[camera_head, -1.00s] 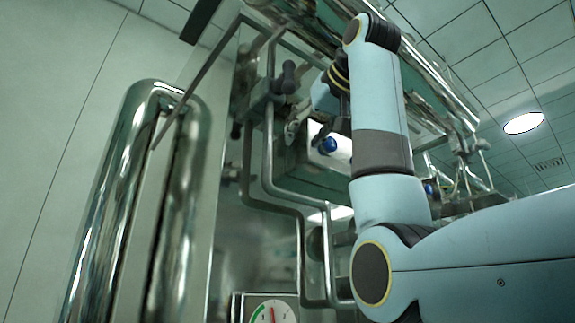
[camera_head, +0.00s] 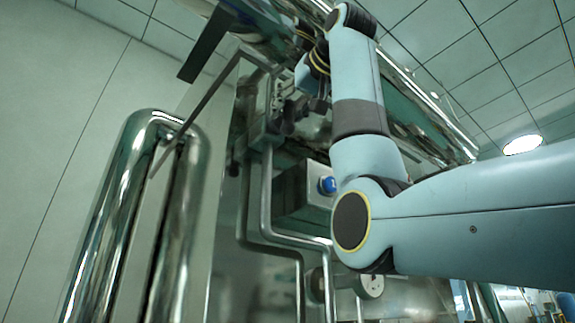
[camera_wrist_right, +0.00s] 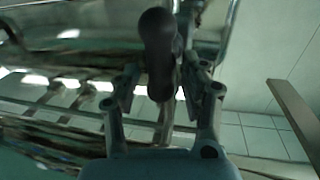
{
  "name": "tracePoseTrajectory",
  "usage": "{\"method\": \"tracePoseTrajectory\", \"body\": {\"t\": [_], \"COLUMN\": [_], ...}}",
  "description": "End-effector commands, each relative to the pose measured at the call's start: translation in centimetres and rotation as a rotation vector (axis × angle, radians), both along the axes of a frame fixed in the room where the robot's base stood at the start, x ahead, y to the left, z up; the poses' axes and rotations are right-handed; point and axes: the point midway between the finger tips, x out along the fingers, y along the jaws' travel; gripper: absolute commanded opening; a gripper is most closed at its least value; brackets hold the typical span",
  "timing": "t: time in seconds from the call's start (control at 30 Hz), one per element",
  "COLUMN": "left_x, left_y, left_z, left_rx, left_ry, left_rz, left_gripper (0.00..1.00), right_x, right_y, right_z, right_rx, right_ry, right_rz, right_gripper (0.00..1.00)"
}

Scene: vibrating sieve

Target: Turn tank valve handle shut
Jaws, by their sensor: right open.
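The dark, rounded valve handle (camera_wrist_right: 160,48) stands upright in the right wrist view, between the two fingers of my right gripper (camera_wrist_right: 166,78). The fingers are open on either side of it, and I cannot tell whether either one touches it. In the head view my right gripper (camera_head: 284,92) is up by the pipework at the tank's upper left. There the gripper and wrist overlap the handle, so its outline is hard to separate. My left gripper is not in view.
Bent steel pipes (camera_head: 266,200) run down below the gripper. A large shiny tube (camera_head: 115,215) stands at left. A dark flat bar (camera_head: 205,45) juts out at upper left.

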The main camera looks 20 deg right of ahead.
Motion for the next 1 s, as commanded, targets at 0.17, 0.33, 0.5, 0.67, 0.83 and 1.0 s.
{"method": "tracePoseTrajectory", "body": {"t": [0.17, 0.33, 0.5, 0.67, 0.83, 1.0], "left_x": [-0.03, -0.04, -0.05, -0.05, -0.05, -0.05], "left_y": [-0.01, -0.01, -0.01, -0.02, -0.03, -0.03], "left_z": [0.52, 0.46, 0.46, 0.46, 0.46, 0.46], "left_rx": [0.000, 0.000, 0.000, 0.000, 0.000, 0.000], "left_ry": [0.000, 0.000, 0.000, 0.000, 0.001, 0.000], "left_rz": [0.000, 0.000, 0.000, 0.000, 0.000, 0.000], "left_gripper": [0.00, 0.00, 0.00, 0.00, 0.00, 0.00], "right_x": [1.07, 1.13, 1.11, 1.10, 1.09, 1.09], "right_y": [0.18, 0.19, 0.19, 0.19, 0.19, 0.19], "right_z": [-0.02, -0.11, -0.10, -0.09, -0.09, -0.10], "right_rx": [0.000, 0.000, 0.000, 0.000, 0.000, 0.000], "right_ry": [0.001, 0.001, 0.001, 0.000, 0.000, 0.001], "right_rz": [0.000, 0.000, 0.000, 0.000, 0.000, 0.000], "right_gripper": [0.45, 0.45, 0.32, 0.11, 0.00, 0.00]}}
